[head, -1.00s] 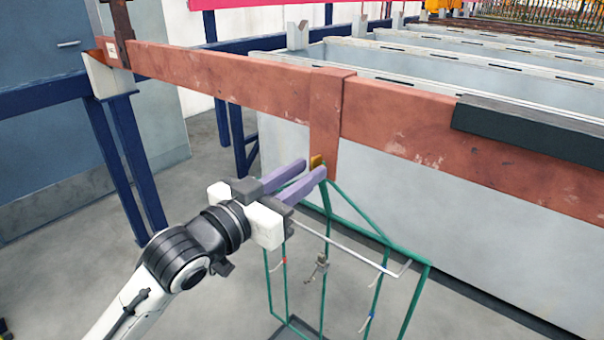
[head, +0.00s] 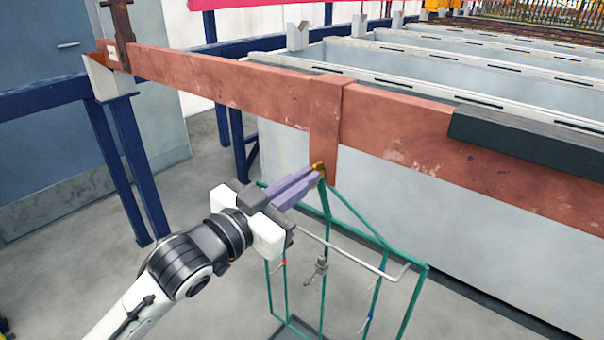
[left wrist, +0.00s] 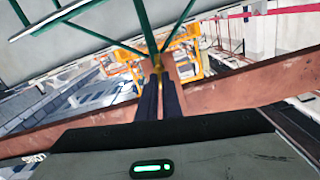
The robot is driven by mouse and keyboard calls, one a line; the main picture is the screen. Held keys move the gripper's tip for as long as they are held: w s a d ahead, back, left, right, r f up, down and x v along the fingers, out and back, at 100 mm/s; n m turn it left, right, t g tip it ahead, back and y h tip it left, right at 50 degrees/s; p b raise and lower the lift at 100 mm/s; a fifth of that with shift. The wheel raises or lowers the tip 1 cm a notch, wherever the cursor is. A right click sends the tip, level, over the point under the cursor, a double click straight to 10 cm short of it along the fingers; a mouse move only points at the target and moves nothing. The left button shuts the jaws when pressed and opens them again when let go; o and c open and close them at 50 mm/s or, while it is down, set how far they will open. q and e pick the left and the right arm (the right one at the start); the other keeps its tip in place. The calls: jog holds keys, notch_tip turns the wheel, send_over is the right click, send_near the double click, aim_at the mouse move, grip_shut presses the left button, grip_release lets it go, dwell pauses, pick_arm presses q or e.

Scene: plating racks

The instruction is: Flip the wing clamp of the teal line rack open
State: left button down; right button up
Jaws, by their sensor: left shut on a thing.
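The teal line rack (head: 407,318) hangs below the red-brown beam (head: 390,132), at the beam's downward post (head: 325,125). The small brass-coloured wing clamp (head: 318,166) is at the post's lower end, where the rack's top meets it. My left gripper (head: 318,178), with purple fingers, is shut on the wing clamp, its fingertips close together there. In the left wrist view, the dark fingers (left wrist: 160,82) reach to the clamp, and the teal rack bars (left wrist: 143,25) spread out beyond it. The clamp is partly hidden by the fingertips. My right gripper is not in view.
Large grey tanks (head: 420,215) stand behind the beam on the right. A dark block (head: 530,130) lies along the beam's right part. Blue supports (head: 125,160) hold the beam's left end. Bare floor (head: 190,200) is free at left.

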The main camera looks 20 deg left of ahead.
pick_arm(q)
jog(key=m+p, duration=0.1)
jog(key=m, duration=0.1)
jog(key=m+p, duration=0.3)
jog(key=m, duration=0.1)
jog(key=shift+s+d, duration=0.1)
jog(key=shift+d, duration=0.15)
jog(key=m+p, duration=0.2)
jog(key=m, duration=0.1)
jog(key=shift+d+f, duration=0.1)
jog(key=m+p, duration=0.1)
jog(key=m, duration=0.3)
jog(key=shift+f+p, duration=0.2)
jog(key=shift+p, duration=0.2)
jog(key=shift+f+m+p, duration=0.2)
jog(key=shift+m+p, duration=0.2)
jog(key=shift+m, duration=1)
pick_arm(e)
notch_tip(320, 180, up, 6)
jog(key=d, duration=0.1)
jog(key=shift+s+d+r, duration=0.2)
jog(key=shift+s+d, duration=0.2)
pick_arm(q)
jog(key=c, duration=1.9)
grip_release()
jog(key=shift+c, duration=0.2)
